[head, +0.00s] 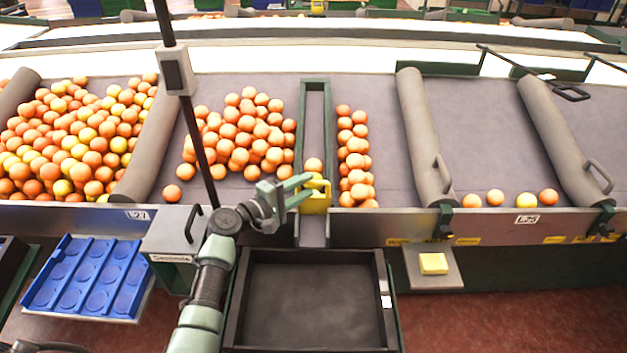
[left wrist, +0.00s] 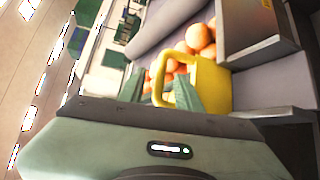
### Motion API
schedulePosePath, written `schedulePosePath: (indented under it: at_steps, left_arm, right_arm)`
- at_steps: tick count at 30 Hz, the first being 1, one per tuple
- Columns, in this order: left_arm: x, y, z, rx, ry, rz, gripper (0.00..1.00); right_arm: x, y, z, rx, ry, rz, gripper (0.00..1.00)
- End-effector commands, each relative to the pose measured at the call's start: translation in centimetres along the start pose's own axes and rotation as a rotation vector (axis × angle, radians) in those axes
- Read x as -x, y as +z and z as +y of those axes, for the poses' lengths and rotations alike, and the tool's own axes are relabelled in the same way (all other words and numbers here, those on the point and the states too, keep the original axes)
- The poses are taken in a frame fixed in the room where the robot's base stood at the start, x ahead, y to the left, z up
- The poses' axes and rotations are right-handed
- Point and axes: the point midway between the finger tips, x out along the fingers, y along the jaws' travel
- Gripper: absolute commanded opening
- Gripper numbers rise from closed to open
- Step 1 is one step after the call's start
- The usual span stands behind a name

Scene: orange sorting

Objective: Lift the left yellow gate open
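The yellow gate (head: 316,198) stands at the near end of a narrow green-railed channel, above the dark tray, and looks lowered. A loop handle rises from it; the gate also shows in the left wrist view (left wrist: 213,84). My left gripper (head: 300,190) reaches in from the left at the gate's handle. In the left wrist view its two green fingers (left wrist: 162,92) stand apart, one on each side of the handle bar, with small gaps visible. My right gripper is not in view.
Oranges (head: 240,135) lie in heaps on the grey sloping table, on both sides of the channel; one sits behind the gate. A dark empty tray (head: 310,345) is below. A blue tray (head: 88,275) is left, and a yellow pad (head: 433,263) right.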

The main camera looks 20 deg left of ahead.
Motion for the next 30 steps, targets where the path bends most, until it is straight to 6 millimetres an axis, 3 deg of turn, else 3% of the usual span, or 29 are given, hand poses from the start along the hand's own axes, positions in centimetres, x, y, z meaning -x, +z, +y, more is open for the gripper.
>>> schedulePosePath:
  at_steps: [6, 16, 17, 20, 21, 30]
  left_arm:
    - [-2.6, 0.1, 0.1, -0.001, 0.000, -0.001, 0.34]
    - [-3.0, 0.1, -0.1, -0.002, -0.001, -0.001, 0.34]
    - [-3.0, 0.1, -0.1, -0.002, -0.001, -0.001, 0.32]
    - [-3.0, 0.1, -0.1, -0.002, -0.001, -0.001, 0.04]
    - [-3.0, 0.1, -0.1, -0.002, -0.001, -0.001, 0.00]
    - [-3.0, 0.1, -0.1, -0.002, -0.002, -0.002, 0.00]
  right_arm:
    - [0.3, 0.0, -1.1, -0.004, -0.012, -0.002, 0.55]
    - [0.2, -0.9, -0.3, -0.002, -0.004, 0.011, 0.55]
    - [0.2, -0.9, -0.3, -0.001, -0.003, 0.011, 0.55]
    - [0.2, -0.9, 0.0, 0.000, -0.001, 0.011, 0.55]
    - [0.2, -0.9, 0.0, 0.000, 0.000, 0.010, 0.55]
    - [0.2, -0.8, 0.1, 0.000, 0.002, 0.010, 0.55]
